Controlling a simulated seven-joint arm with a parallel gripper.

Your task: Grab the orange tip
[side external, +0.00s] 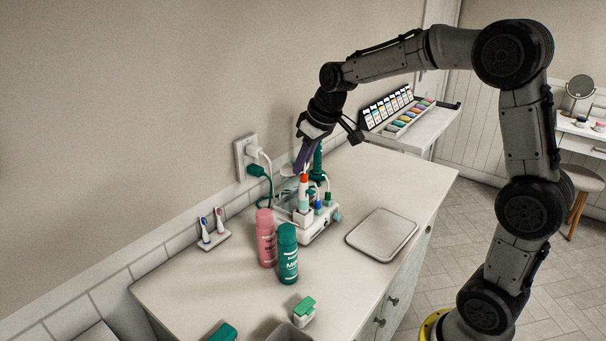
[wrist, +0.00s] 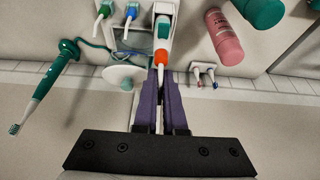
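The orange tip (side external: 304,178) tops an upright white-and-teal toothbrush-like holder piece (side external: 304,198) standing in a white rack (side external: 318,228). It also shows in the wrist view (wrist: 161,57), at the ends of my fingers. My gripper (side external: 299,169) reaches down from above with purple fingers; its fingertips (wrist: 160,72) are close to the orange tip. A narrow gap shows between the fingers. I cannot tell whether the fingertips touch or squeeze the orange tip.
A green handled brush (wrist: 42,88) stands close beside the rack. A pink bottle (side external: 265,238) and a green bottle (side external: 288,253) stand in front. A grey tray (side external: 382,234) lies to the right.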

